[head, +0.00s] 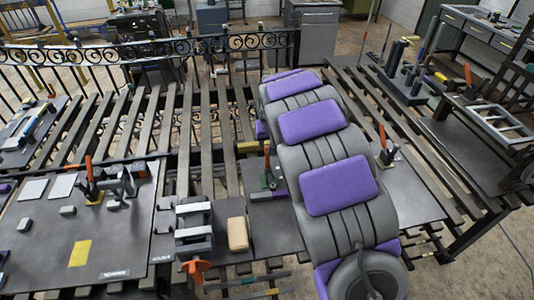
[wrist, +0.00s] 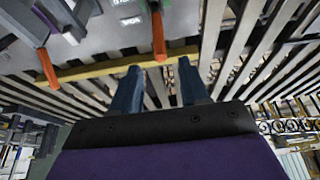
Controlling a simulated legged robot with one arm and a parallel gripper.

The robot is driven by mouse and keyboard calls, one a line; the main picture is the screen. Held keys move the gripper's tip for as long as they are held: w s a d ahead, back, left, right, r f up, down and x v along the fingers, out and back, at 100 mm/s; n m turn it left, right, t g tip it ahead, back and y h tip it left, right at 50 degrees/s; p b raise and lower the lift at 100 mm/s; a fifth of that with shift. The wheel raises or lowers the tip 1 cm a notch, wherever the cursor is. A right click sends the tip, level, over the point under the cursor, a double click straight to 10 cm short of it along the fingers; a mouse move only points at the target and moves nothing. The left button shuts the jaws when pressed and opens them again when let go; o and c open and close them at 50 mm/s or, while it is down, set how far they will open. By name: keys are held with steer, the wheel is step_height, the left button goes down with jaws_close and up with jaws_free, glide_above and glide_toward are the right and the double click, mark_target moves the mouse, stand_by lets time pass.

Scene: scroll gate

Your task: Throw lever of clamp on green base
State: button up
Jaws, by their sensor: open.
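A small clamp with a red-orange lever (head: 267,160) stands on a green base (head: 269,186), just left of my arm in the head view. The lever looks upright; my arm stands close beside the base and may hide part of the clamp. My gripper (wrist: 158,88) shows in the wrist view with its two blue-grey fingers spread and nothing between them. Beyond the fingertips are a long yellow bar (wrist: 105,69) and an orange handle (wrist: 158,38). I cannot tell which clamp that handle belongs to. My gripper is hidden behind my arm in the head view.
Another clamp with an orange handle (head: 89,170) stands on the dark left board (head: 45,240). An orange handle (head: 382,136) rises right of my arm. A grey vise-like fixture (head: 193,225) and a tan block (head: 237,233) are in front. A scroll railing (head: 215,44) runs behind the slats.

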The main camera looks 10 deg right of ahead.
mark_target(267, 157)
steer(key=b+x, duration=0.1)
steer(key=x, duration=0.8)
steer(key=shift+w+f, duration=0.15)
steer(key=shift+f, duration=0.2)
steer(key=shift+c, duration=0.3)
jaws_close()
